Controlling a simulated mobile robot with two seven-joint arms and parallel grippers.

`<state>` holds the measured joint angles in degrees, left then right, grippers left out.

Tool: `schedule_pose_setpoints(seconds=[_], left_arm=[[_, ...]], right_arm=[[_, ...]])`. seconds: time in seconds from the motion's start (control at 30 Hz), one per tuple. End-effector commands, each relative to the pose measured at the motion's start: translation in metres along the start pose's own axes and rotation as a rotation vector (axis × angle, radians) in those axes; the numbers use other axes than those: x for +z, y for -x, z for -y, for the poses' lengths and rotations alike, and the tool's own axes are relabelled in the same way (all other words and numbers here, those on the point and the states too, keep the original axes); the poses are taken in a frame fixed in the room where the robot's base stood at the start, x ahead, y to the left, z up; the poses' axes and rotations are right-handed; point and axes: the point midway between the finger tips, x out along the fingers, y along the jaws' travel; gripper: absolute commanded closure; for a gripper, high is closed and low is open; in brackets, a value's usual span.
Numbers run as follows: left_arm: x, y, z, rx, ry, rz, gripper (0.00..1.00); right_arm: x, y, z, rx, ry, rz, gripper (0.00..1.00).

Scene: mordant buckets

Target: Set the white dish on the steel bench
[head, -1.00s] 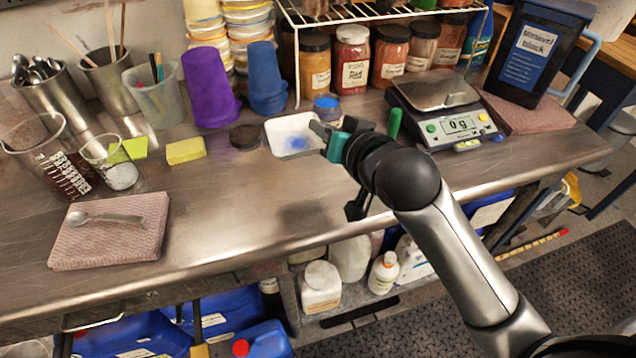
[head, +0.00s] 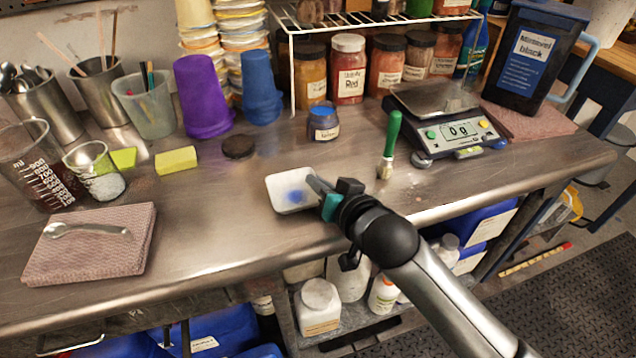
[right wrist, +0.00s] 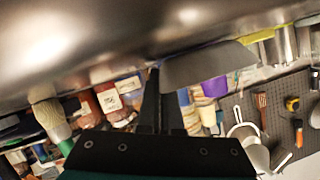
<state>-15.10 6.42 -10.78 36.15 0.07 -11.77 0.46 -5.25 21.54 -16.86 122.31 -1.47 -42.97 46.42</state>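The white dish (head: 283,206), with a patch of blue powder in it, is over the front part of the steel bench (head: 215,225). My right gripper (head: 322,190) is at the dish's right side and appears shut on its edge. In the right wrist view, which is upside down, a grey shape at the fingers looks like the dish (right wrist: 210,68), close to the bench top. Whether it touches the bench I cannot tell. My left gripper is not in view.
A blue-lidded jar (head: 323,124), a green-handled brush (head: 391,140) and a scale (head: 450,133) reading 0 g stand behind and right. A pink folded cloth (head: 90,255) with a spoon lies left. The bench between cloth and dish is clear.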

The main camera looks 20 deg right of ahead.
Motion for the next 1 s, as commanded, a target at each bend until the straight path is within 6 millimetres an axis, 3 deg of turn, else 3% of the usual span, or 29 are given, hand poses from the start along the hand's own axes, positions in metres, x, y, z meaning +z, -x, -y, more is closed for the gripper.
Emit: schedule_pose_setpoints(seconds=[0.13, 0.27, 0.6, 0.77, 1.0], left_arm=[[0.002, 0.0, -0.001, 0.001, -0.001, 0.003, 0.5], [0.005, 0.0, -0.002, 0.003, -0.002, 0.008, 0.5], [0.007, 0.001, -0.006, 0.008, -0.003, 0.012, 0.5], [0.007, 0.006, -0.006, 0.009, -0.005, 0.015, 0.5], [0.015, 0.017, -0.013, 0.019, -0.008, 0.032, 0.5]], right_arm=[[0.003, -0.001, -0.001, 0.0, -0.001, 0.0, 1.0], [0.003, -0.001, -0.001, 0.0, 0.0, 0.0, 0.86], [-0.001, 0.001, 0.0, 0.0, 0.0, 0.0, 0.86], [0.0, 0.019, 0.0, 0.001, -0.001, 0.003, 0.86], [-0.001, 0.057, 0.0, 0.001, -0.001, 0.003, 0.86]])
